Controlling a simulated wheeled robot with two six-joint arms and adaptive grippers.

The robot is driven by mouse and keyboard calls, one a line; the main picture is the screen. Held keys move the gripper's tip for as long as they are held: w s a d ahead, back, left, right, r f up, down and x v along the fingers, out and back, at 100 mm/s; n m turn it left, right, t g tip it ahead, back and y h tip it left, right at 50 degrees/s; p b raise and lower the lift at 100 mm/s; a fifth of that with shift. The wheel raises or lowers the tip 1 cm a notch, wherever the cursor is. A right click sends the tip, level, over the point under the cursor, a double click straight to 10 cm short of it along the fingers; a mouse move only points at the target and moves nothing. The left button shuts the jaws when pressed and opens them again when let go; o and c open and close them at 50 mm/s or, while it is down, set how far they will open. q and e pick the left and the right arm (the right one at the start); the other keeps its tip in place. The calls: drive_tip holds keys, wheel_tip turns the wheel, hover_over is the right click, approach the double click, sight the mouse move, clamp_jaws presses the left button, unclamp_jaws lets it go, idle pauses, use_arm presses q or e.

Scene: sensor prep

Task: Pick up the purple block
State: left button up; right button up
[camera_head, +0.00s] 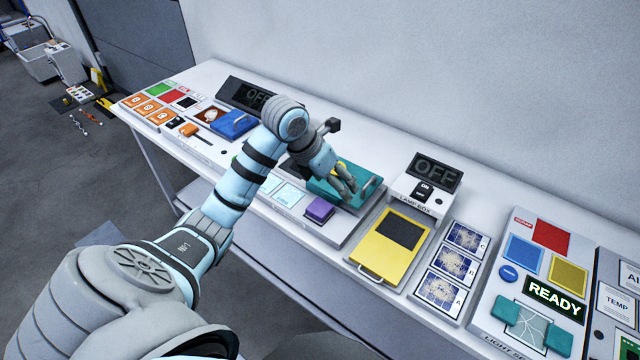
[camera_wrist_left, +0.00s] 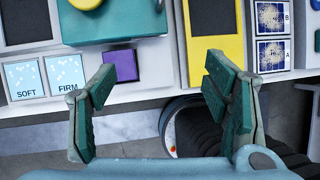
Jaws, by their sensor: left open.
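The purple block (camera_head: 319,209) sits on a white panel near the table's front edge, in front of the teal box (camera_head: 330,192). In the left wrist view the purple block (camera_wrist_left: 123,65) shows near the top, beyond the fingertips and left of the middle. My left gripper (camera_head: 346,184) is over the teal box, above and to the right of the block in the head view. In the left wrist view my left gripper (camera_wrist_left: 160,80) has its fingers wide apart with nothing between them. My right gripper is not in view.
Two pale cards marked SOFT (camera_wrist_left: 25,80) and FIRM (camera_wrist_left: 66,75) lie left of the block. A yellow panel (camera_head: 374,258) with a handle lies to the right. A lamp box (camera_head: 418,204) with an OFF display stands behind it. The wall closes off the back.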

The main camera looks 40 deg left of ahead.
use_arm(q)
drive_tip(key=s+a+f+n+g+y+b, duration=0.1)
drive_tip(key=s+a+y+b, duration=0.1)
drive_tip(key=a, duration=0.3)
drive_tip(key=b+x, duration=0.7)
drive_tip(key=x, duration=0.1)
drive_tip(key=shift+s+d, duration=0.15)
drive_tip(key=shift+d, duration=0.15)
drive_tip(key=shift+a+f+b, duration=0.1)
drive_tip(key=shift+f+b, duration=0.1)
drive_tip(key=shift+b, duration=0.25)
drive_tip(key=b+x, duration=0.1)
drive_tip(key=x, duration=0.4)
drive_tip(key=shift+s+a, duration=0.1)
drive_tip(key=shift+a, duration=0.1)
drive_tip(key=c, duration=1.3)
drive_tip(key=shift+r, duration=0.65)
drive_tip(key=shift+c, duration=0.2)
wheel_tip(320, 180, up, 7)
drive_tip(key=p, duration=0.3)
drive_tip(key=shift+p, duration=0.35)
wheel_tip(320, 180, up, 12)
drive_tip(key=p, duration=1.2)
hover_over(319, 207)
drive_tip(key=shift+s, duration=0.15)
drive_tip(key=shift+f, duration=0.1)
